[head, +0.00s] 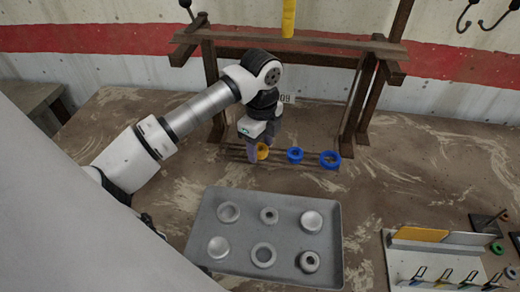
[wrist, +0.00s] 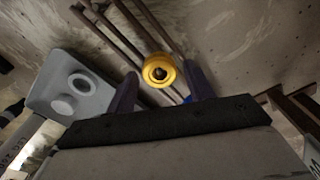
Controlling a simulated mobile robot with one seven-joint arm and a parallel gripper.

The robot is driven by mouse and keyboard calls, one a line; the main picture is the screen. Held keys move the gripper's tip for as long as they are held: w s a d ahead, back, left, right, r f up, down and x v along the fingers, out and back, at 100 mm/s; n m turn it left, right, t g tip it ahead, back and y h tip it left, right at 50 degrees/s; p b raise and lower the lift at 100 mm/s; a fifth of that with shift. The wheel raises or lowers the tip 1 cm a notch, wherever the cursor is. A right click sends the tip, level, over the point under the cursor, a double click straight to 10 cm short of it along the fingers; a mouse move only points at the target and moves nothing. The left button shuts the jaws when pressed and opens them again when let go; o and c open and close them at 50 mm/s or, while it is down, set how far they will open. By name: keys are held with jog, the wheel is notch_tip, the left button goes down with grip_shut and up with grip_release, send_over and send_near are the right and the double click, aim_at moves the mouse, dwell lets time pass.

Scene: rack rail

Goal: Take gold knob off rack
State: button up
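The gold knob (head: 263,152) is a round yellow ring at the left end of the low dark rack rails (head: 312,163). In the wrist view the gold knob (wrist: 159,70) shows its dark centre and lies between and just beyond my two fingertips. My gripper (head: 255,151) is over the left end of the rails, and it also shows in the wrist view (wrist: 162,88). Its fingers are spread, with a gap on each side of the knob. In the head view the gripper partly hides the knob, and I cannot tell whether they touch.
Two blue rings (head: 295,155) (head: 330,160) sit farther right on the rails. A grey tray (head: 335,235) with several pale round parts stands in front. A brown frame (head: 362,100) rises behind the rails. A white board (head: 400,265) with small items is at the right.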

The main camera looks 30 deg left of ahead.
jog(key=c, duration=0.8)
jog(key=shift+r, duration=0.1)
